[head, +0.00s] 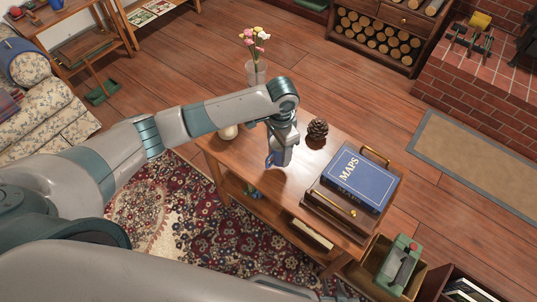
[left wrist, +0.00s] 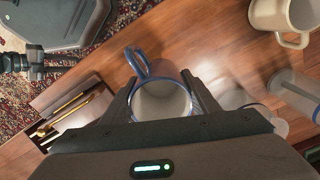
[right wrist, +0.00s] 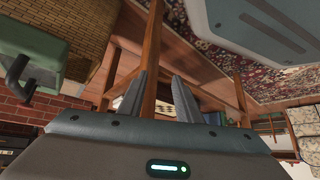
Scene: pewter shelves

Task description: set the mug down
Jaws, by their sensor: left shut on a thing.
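The mug (left wrist: 160,102) is white inside with a blue rim and a blue handle. My left gripper (left wrist: 162,112) is shut on it, one finger on each side, and the handle points away from the palm. In the head view my left gripper (head: 277,160) is over the front part of the wooden table (head: 240,153). Only a small blue part of the mug (head: 269,160) shows there. I cannot tell whether its base touches the tabletop. My right gripper (right wrist: 158,98) is open and empty in the right wrist view, its fingers apart.
A cream mug (left wrist: 283,20) stands on the table, left of my left gripper in the head view. A glass vase with flowers (head: 256,72) stands behind.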

